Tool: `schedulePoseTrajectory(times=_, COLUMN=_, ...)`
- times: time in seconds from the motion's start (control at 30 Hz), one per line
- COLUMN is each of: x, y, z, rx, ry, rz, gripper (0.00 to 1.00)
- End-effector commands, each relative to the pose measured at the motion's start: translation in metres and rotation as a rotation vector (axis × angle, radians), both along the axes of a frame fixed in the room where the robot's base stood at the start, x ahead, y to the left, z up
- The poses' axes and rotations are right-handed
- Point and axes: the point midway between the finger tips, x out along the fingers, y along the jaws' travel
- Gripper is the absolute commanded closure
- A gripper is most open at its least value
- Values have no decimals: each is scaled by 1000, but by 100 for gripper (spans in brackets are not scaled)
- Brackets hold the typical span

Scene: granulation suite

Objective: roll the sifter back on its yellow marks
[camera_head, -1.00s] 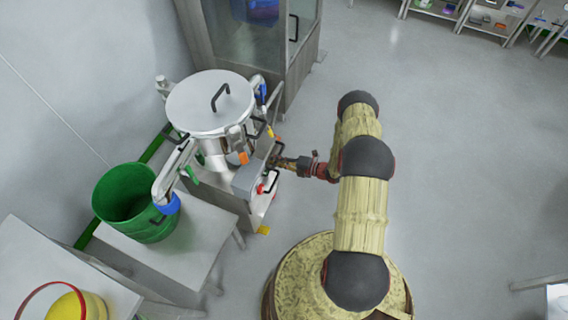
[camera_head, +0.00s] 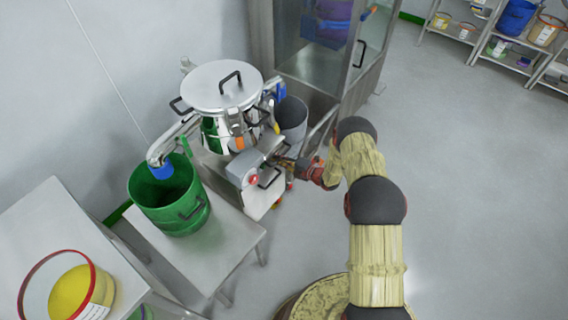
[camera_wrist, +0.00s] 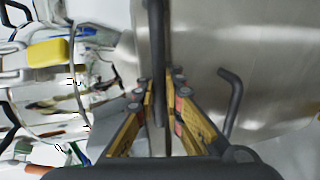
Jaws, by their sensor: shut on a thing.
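The sifter (camera_head: 218,100) is a round steel drum with a black-handled lid on a wheeled steel frame, upright at the wall. Its blue-ended spout (camera_head: 160,168) is over the rim of the green bucket (camera_head: 168,205). My gripper (camera_head: 283,164) is at the frame's right side, beside a grey box with a red button (camera_head: 245,170). In the wrist view my gripper (camera_wrist: 160,88) is shut on a dark upright bar handle (camera_wrist: 156,40) of the sifter.
A grey bucket (camera_head: 291,120) stands behind the sifter, near a glass-fronted cabinet (camera_head: 318,70). The green bucket is on a steel table (camera_head: 225,240). Another table with a yellow-filled tub (camera_head: 75,290) is at lower left. Floor to the right is open up to shelves (camera_head: 470,45).

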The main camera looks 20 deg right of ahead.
Motion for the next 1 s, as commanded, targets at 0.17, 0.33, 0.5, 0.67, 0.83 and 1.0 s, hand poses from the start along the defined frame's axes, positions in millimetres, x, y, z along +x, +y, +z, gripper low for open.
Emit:
schedulePoseTrajectory(times=0.17, x=6, y=2, z=5, rx=1, ry=-9, rz=1, gripper=100)
schedulePoseTrajectory(times=0.33, x=6, y=2, z=5, rx=1, ry=-9, rz=0, gripper=100)
schedulePoseTrajectory(times=0.5, x=6, y=1, z=5, rx=1, ry=-10, rz=-1, gripper=89)
schedulePoseTrajectory(times=0.67, x=5, y=1, z=4, rx=0, ry=-7, rz=-1, gripper=79)
schedulePoseTrajectory(times=0.83, x=4, y=1, z=2, rx=0, ry=-4, rz=-2, gripper=73)
schedulePoseTrajectory(times=1.0, x=4, y=2, z=1, rx=0, ry=-2, rz=-1, gripper=73)
